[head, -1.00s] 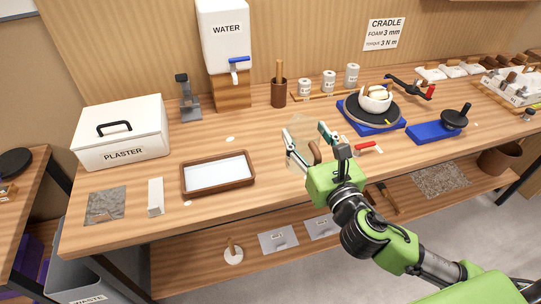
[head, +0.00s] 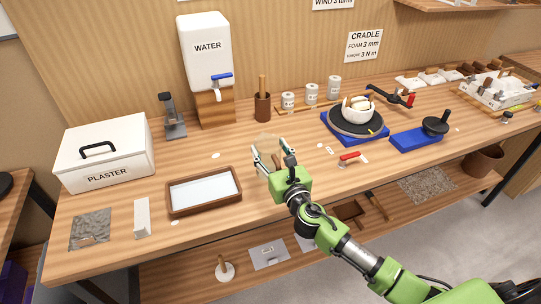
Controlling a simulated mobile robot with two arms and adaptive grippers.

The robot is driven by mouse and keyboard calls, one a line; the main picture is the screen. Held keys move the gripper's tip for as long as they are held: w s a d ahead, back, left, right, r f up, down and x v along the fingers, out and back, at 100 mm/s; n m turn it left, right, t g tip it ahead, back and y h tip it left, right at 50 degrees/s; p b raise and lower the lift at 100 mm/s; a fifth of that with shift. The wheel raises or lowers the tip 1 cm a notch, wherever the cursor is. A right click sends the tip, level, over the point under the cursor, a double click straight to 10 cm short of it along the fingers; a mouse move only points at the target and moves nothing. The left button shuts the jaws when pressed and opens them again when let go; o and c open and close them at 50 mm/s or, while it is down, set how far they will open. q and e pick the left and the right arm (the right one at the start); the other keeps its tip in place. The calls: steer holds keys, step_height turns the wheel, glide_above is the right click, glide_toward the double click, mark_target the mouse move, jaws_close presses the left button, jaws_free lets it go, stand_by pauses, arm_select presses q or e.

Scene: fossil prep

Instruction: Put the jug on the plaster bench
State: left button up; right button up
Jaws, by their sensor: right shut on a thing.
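The jug (head: 264,141) is clear and hard to see, and only a faint outline of it shows between and behind the fingers of my right gripper (head: 269,151). The gripper is shut on the jug, with a brown part, perhaps its handle, between the fingers. The plaster bench (head: 215,163) is the long wooden bench under the white plaster box (head: 106,158). The jug appears over the middle of the bench, just right of the brown-rimmed tray (head: 240,190). I cannot tell whether its base touches the wood. My left gripper is out of view.
The white water tank (head: 204,58) on its wooden block stands behind, with a brown pot (head: 262,107) beside it. Bare wood lies between tray and pot.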

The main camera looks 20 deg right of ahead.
steer(key=shift+f, duration=0.8)
steer(key=shift+f, duration=0.15)
steer(key=o, duration=1.6)
